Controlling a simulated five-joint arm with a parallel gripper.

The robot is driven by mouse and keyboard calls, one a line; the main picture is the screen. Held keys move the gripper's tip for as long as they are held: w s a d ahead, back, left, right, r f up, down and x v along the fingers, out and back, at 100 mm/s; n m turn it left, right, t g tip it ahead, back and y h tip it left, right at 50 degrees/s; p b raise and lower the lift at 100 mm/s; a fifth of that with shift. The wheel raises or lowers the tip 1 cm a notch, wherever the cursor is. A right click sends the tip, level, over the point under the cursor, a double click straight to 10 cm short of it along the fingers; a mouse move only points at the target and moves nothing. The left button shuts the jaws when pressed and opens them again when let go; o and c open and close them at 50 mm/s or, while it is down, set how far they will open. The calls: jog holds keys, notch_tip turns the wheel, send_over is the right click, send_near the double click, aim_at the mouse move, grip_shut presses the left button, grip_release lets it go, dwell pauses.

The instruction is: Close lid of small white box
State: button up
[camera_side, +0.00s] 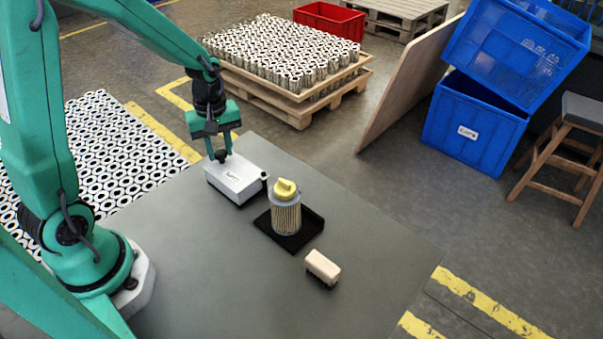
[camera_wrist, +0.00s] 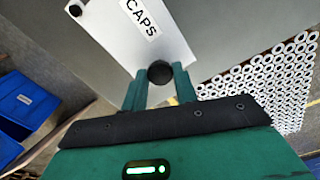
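The small white box (camera_side: 237,182) stands near the far edge of the grey table in the side view. Its white lid, labelled CAPS, lies flat over the top and looks closed or nearly so. The label also shows on the lid in the wrist view (camera_wrist: 118,38). A round black knob (camera_wrist: 160,72) sits at the box's edge. My gripper (camera_wrist: 160,78) has one finger on each side of this knob and appears shut on it. In the side view my gripper (camera_side: 220,150) points down at the box's far-left end. Inside the box is hidden.
A filter cartridge with a yellow cap (camera_side: 286,208) stands on a black tray (camera_side: 310,229) to the right of the box. A pale brush-like block (camera_side: 323,267) lies nearer. The table (camera_side: 200,270) is clear at front. Blue crates (camera_side: 475,130) stand beyond it.

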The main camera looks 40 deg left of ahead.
jog(key=o, duration=0.4)
jog(key=shift+r, duration=0.15)
notch_tip(320, 180, up, 7)
jog(key=shift+r, duration=0.25)
dwell(0.5)
